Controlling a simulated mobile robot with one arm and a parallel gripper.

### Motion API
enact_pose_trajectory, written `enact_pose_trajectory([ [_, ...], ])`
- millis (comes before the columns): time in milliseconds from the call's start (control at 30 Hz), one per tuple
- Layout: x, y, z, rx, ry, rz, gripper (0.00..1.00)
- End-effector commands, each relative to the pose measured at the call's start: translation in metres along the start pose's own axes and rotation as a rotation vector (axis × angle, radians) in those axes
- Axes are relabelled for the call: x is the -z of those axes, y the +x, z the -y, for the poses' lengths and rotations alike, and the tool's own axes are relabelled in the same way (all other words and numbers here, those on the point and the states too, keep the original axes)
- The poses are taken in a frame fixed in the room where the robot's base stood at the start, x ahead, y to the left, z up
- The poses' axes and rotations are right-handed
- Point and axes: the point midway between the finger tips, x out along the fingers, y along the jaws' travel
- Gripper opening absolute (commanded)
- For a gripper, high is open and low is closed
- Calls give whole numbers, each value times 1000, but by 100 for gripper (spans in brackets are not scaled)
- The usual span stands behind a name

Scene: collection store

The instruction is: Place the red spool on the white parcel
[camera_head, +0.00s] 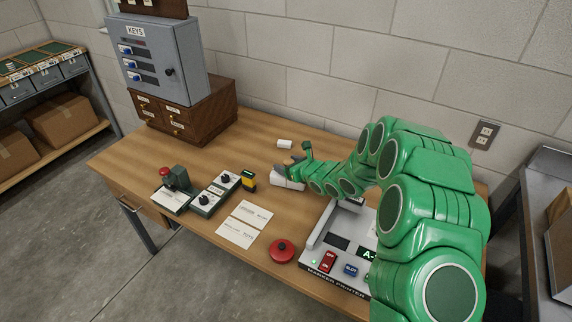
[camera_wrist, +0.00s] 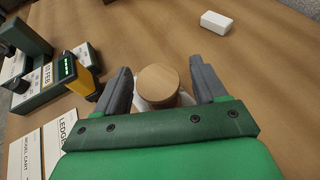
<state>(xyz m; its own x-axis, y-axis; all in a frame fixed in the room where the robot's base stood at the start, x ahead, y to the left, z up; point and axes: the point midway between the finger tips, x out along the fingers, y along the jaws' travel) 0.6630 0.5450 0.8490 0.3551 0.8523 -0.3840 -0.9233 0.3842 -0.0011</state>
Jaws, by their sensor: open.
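My gripper (camera_head: 293,168) is open above a white block (camera_head: 288,184) on the wooden table. In the wrist view, my open gripper (camera_wrist: 160,70) has one finger on each side of a round thing with a wooden top (camera_wrist: 158,84), with a gap to each finger. It looks like a spool's end, but no red shows on it. It appears to rest on a white surface (camera_wrist: 156,104), which fits the white parcel. A smaller white block (camera_head: 284,143) lies behind; it also shows in the wrist view (camera_wrist: 216,22).
A red round object (camera_head: 282,250) lies near the front edge, beside the label printer (camera_head: 323,279). Paper cards (camera_head: 244,224), control boxes (camera_head: 206,201) and a yellow device (camera_head: 248,181) stand left of my gripper. A wooden drawer chest (camera_head: 187,112) is at the back left.

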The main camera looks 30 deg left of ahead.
Motion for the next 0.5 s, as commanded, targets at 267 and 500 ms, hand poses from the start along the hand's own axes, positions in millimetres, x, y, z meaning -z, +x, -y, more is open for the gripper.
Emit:
enact_pose_trajectory([
  [267,-1,-37,1,1,3,1,71],
  [500,0,-69,1,2,3,1,71],
])
